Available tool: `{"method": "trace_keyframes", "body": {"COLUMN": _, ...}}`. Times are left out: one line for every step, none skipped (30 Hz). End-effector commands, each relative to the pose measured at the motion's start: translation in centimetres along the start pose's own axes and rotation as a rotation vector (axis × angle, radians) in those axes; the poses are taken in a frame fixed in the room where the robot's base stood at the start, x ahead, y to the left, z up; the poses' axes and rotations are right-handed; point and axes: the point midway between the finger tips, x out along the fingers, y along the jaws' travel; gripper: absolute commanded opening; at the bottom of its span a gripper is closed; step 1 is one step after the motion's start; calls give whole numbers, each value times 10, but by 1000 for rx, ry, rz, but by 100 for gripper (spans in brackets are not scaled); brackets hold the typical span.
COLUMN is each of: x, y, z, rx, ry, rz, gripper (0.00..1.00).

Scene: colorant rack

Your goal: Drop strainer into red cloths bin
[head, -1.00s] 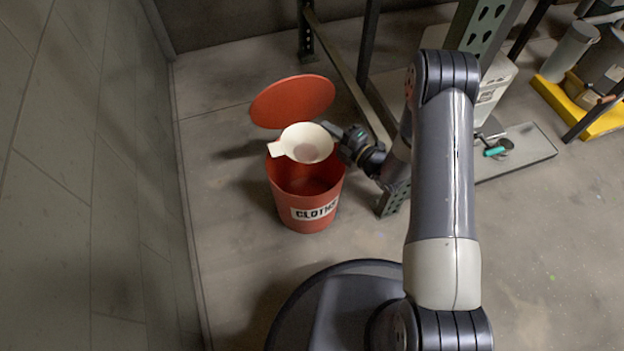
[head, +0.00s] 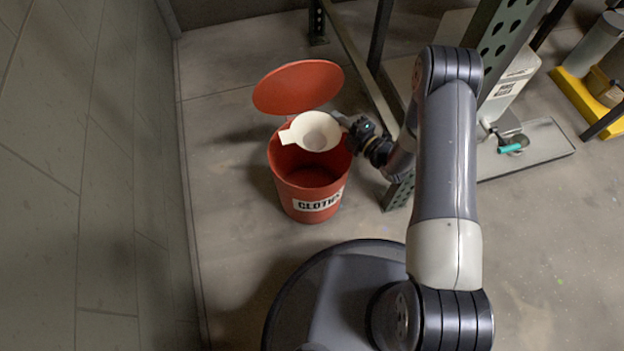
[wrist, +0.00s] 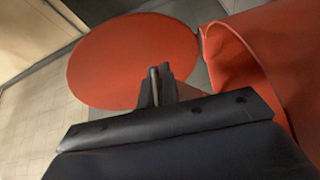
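The white strainer (head: 316,131), a shallow cone with a tab on its left, is over the back part of the red cloths bin's mouth. The red bin (head: 290,196) stands on the floor with a "CLOTHS" label on its front, and its round lid (head: 298,86) is raised at the back. My gripper (head: 340,119) is shut on the strainer's right edge, from the right side of the bin. In the wrist view, my fingers (wrist: 155,84) close on a thin edge; the strainer's bowl is not seen there. The lid (wrist: 132,55) and bin wall (wrist: 262,60) show beyond.
A wall (head: 95,190) runs along the left. A green perforated rack post (head: 497,45) and its lower beam stand right of the bin. A low platform (head: 540,145) holds a teal-handled tool (head: 512,147).

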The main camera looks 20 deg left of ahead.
Motion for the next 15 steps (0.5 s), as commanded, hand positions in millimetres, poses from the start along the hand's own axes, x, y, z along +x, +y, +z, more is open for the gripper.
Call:
{"method": "trace_keyframes", "body": {"x": 0, "y": 0, "z": 0, "rx": 0, "ry": 0, "rz": 0, "gripper": 0}}
{"method": "trace_keyframes", "body": {"x": 0, "y": 0, "z": 0, "rx": 0, "ry": 0, "rz": 0, "gripper": 0}}
{"method": "trace_keyframes", "body": {"x": 0, "y": 0, "z": 0, "rx": 0, "ry": 0, "rz": 0, "gripper": 0}}
{"method": "trace_keyframes", "body": {"x": 0, "y": 0, "z": 0, "rx": 0, "ry": 0, "rz": 0, "gripper": 0}}
{"method": "trace_keyframes", "body": {"x": 0, "y": 0, "z": 0, "rx": 0, "ry": 0, "rz": 0, "gripper": 0}}
{"method": "trace_keyframes", "body": {"x": 0, "y": 0, "z": 0, "rx": 0, "ry": 0, "rz": 0, "gripper": 0}}
{"method": "trace_keyframes", "body": {"x": 0, "y": 0, "z": 0, "rx": 0, "ry": 0, "rz": 0, "gripper": 3}}
{"method": "trace_keyframes", "body": {"x": 0, "y": 0, "z": 0, "rx": 0, "ry": 0, "rz": 0, "gripper": 5}}
{"method": "trace_keyframes", "body": {"x": 0, "y": 0, "z": 0, "rx": 0, "ry": 0, "rz": 0, "gripper": 9}}
{"method": "trace_keyframes", "body": {"x": 0, "y": 0, "z": 0, "rx": 0, "ry": 0, "rz": 0, "gripper": 11}}
{"method": "trace_keyframes", "body": {"x": 0, "y": 0, "z": 0, "rx": 0, "ry": 0, "rz": 0, "gripper": 14}}
{"method": "trace_keyframes", "body": {"x": 0, "y": 0, "z": 0, "rx": 0, "ry": 0, "rz": 0, "gripper": 17}}
{"method": "trace_keyframes", "body": {"x": 0, "y": 0, "z": 0, "rx": 0, "ry": 0, "rz": 0, "gripper": 19}}
{"method": "trace_keyframes", "body": {"x": 0, "y": 0, "z": 0, "rx": 0, "ry": 0, "rz": 0, "gripper": 22}}
{"method": "trace_keyframes", "body": {"x": 0, "y": 0, "z": 0, "rx": 0, "ry": 0, "rz": 0, "gripper": 25}}
